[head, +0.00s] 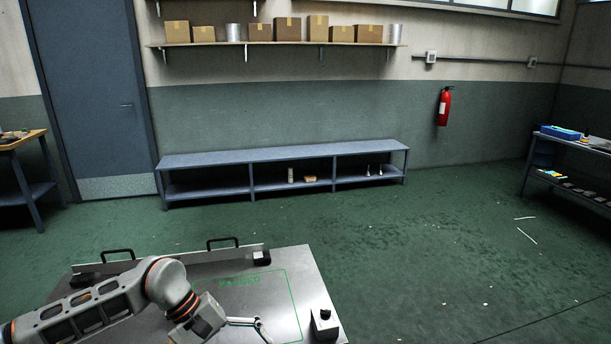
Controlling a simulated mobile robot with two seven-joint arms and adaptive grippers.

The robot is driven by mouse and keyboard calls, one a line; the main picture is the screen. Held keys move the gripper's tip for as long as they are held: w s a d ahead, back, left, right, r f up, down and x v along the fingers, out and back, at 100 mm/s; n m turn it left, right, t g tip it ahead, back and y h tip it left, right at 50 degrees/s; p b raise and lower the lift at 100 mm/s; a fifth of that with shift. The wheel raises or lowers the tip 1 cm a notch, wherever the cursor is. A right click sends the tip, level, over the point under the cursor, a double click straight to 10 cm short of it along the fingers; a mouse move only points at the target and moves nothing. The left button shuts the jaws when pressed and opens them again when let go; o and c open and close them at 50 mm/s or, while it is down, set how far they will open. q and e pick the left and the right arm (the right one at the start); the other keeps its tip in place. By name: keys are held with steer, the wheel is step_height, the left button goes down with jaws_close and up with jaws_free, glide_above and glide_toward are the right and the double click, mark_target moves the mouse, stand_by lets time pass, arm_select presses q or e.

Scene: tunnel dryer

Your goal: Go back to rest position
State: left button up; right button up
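My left arm comes in from the lower left, and my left gripper (252,325) hangs over the near part of a metal-topped table (307,276). Its thin fingers show near the bottom edge of the head view, and I cannot tell whether they are open or shut. I see no object in them. My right gripper is not in view.
The tabletop carries a green outlined area (262,284), a black-and-white block (324,322) at right and black handles (222,243) at the far edge. A low blue bench (250,158) stands against the wall. Green floor (430,250) lies mostly clear between.

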arm_select(q)
steer(key=s+d+r+n+t+h, duration=0.1)
steer(key=s+d+r+n+h, duration=0.25)
steer(key=d+n+h, duration=0.45)
steer(key=s+d+r+n+t+h, duration=0.25)
steer(key=d+r+n, duration=0.3)
steer(key=d, duration=0.35)
steer(key=w+a+f+n+t+y, duration=0.2)
steer(key=a+f+n+t+y, duration=0.35)
steer(key=n, duration=1.15)
steer(key=w+a+f+n+t+y, duration=0.3)
steer(key=a+n+t, duration=0.45)
steer(key=n, duration=0.85)
steer(key=s+a+f+n+g+y, duration=0.1)
steer(key=s+a+f+n+y, duration=0.1)
steer(key=s+a+f+n, duration=0.1)
steer(key=s+a+f+n+g+y, duration=0.1)
steer(key=s+a+f+n+y, duration=0.1)
steer(key=s+a+f+n, duration=0.2)
steer(key=s+a+f+n+g+y, duration=0.2)
steer(key=s+f+n, duration=0.4)
steer(key=f, duration=0.5)
steer(key=shift+a+f+n, duration=0.15)
steer(key=shift+a+n, duration=0.6)
steer(key=shift+n, duration=0.2)
